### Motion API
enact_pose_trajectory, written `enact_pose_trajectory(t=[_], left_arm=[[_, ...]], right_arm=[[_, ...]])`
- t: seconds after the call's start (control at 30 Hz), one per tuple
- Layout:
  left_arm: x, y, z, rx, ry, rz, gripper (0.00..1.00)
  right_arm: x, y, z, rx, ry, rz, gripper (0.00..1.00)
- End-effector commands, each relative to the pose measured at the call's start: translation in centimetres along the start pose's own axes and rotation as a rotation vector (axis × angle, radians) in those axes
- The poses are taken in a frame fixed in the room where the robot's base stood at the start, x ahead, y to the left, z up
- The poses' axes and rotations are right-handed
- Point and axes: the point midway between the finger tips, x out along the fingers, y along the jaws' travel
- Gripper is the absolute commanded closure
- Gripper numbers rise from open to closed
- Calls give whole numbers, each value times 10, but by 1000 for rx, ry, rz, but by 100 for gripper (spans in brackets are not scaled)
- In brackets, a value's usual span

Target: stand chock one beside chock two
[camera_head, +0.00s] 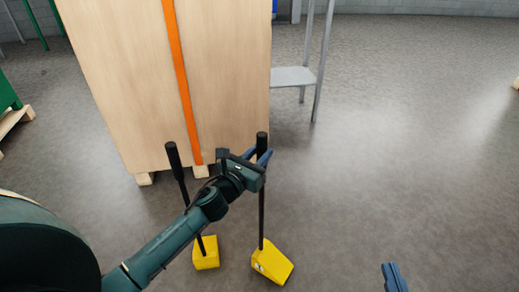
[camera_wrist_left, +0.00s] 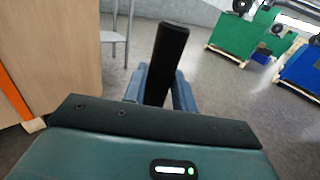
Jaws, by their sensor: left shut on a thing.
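Two yellow wedge chocks with long black upright handles are in the head view. My left gripper (camera_head: 262,158) is shut on the handle of the right-hand chock (camera_head: 273,262), near its black top grip. In the left wrist view the grip (camera_wrist_left: 166,58) stands up between the blue fingers (camera_wrist_left: 160,90). The left-hand chock (camera_head: 206,252) stands on the floor a short gap to the left, its handle partly behind my arm. Marks on the chocks are too small to read. I cannot tell whether the held chock touches the floor. My right gripper (camera_head: 395,278) shows only partly at the bottom edge.
A large wooden crate (camera_head: 225,70) with an orange strap stands on wooden feet just behind the chocks. A grey metal step frame (camera_head: 292,77) is beside it. Green and blue units on pallets (camera_wrist_left: 240,38) are farther off. The floor to the right is clear.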

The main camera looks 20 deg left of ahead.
Motion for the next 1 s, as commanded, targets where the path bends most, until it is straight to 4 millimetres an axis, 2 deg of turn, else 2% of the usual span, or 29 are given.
enact_pose_trajectory(t=[0.5,0.53,0.77,1.0], left_arm=[[2,0,-5,-4,-16,-4,100],[0,0,-11,0,-3,-1,71],[0,0,-10,0,-3,0,53],[0,0,-10,1,-3,-1,51]], right_arm=[[0,-3,0,-3,37,-7,100],[0,-3,0,-2,38,-7,100],[0,-3,-1,-2,37,-7,100],[0,-3,-1,-2,37,-7,100]])
